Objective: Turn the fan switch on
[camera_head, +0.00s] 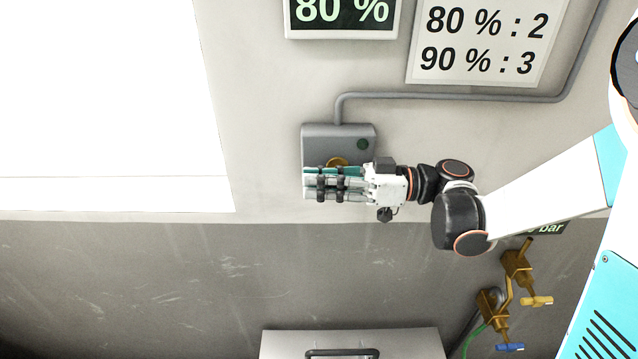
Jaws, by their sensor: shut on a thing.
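The fan switch is a grey box (314,141) on the wall, with a round dark green lamp (362,144) at its upper right. A brass-coloured knob (337,161) on the box shows just above my fingers; the rest of it is hidden behind them. My gripper (322,184) lies across the lower part of the box, its fingers pointing left. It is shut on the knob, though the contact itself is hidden.
A display (343,14) reads 80 %, beside a sign (483,40) reading "80 % : 2" and "90 % : 3". A conduit (450,97) runs from the box. Brass valves (516,266) and a grey cabinet (400,343) are below. A bright window (100,100) is left.

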